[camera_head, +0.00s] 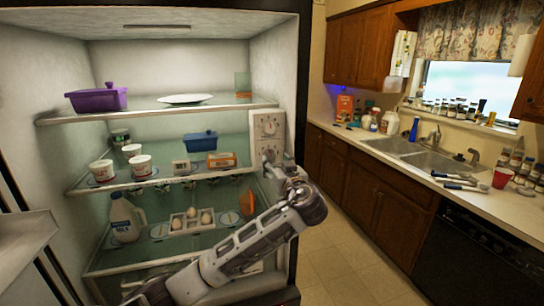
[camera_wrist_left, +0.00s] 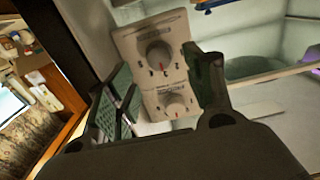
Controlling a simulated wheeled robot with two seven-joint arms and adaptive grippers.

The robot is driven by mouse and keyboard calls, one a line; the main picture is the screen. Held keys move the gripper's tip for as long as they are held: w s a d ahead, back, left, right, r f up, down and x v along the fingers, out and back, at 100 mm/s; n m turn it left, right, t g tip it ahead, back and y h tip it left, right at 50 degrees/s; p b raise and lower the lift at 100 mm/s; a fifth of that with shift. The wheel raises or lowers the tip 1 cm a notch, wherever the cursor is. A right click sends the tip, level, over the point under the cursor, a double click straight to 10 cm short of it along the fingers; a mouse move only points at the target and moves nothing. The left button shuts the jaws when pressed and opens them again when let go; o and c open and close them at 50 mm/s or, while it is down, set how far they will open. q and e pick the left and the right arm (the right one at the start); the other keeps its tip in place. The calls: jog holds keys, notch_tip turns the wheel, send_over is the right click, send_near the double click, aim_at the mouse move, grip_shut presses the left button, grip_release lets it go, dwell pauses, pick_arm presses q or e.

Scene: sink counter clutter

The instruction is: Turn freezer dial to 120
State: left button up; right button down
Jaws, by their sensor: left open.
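A white control panel (camera_head: 266,122) with two round dials is fixed to the right inner wall of the open fridge. In the left wrist view the panel (camera_wrist_left: 128,42) shows a larger dial (camera_wrist_left: 158,54) with a red mark, and a smaller dial (camera_wrist_left: 175,106) nearer the gripper. The labels are too blurred to tell which is the freezer dial. My left gripper (camera_head: 274,163) is at the panel's lower part. In the left wrist view its open fingers (camera_wrist_left: 163,92) stand either side of the panel, with nothing held. Contact cannot be told. My right gripper is out of view.
Shelves left of the panel hold a purple dish (camera_head: 98,98), a white plate (camera_head: 185,99), a blue dish (camera_head: 201,141), an orange box (camera_head: 221,160), several cups, eggs (camera_head: 206,217) and a milk jug (camera_head: 124,220). The sink counter (camera_head: 350,134) is to the right, beyond open floor.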

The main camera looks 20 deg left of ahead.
aim_at(271, 157)
pick_arm(q)
jog(key=shift+p+x, duration=0.55)
jog(key=shift+x, duration=1.8)
jog(key=shift+c, duration=0.3)
jog(key=c, duration=1)
